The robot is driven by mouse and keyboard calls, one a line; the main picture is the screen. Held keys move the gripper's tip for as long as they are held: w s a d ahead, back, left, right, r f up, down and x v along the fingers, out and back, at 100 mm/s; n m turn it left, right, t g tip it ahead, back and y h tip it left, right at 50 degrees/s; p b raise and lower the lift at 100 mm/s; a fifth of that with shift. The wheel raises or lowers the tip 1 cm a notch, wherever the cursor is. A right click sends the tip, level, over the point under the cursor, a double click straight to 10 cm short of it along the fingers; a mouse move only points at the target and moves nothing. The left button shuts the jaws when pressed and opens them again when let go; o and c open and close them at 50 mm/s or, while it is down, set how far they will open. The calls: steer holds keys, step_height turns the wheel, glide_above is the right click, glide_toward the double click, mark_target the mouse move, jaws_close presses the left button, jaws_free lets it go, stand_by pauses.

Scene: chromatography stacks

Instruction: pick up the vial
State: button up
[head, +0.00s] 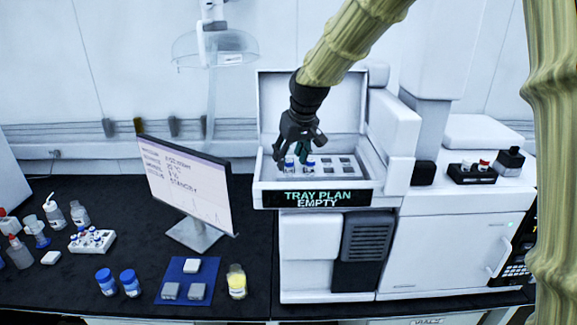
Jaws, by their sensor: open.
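My gripper (299,152) reaches down into the open sampler tray (268,171), fingers pointing down. The jaws are open. Small blue-marked vials stand in the tray's left part; one vial (310,164) is just right of and below the fingers, and another vial (289,163) is partly hidden under them. I cannot tell whether the fingers touch either vial. More vials stand in a white rack (91,240) on the bench at left. The picture does not show which vial the task means.
The tray's raised lid stands behind my gripper. A label (312,198) reads "TRAY PLAN EMPTY". A monitor (186,185) stands to the left. Blue-capped bottles (118,282), a blue mat (173,265) and a yellow bottle (236,282) are in front. A black holder (472,173) sits at right.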

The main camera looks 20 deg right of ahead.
steer(key=shift+x, duration=0.75)
steer(key=shift+s, duration=0.1)
steer(key=c, duration=0.9)
steer(key=shift+c, duration=0.2)
steer(key=shift+r, duration=0.1)
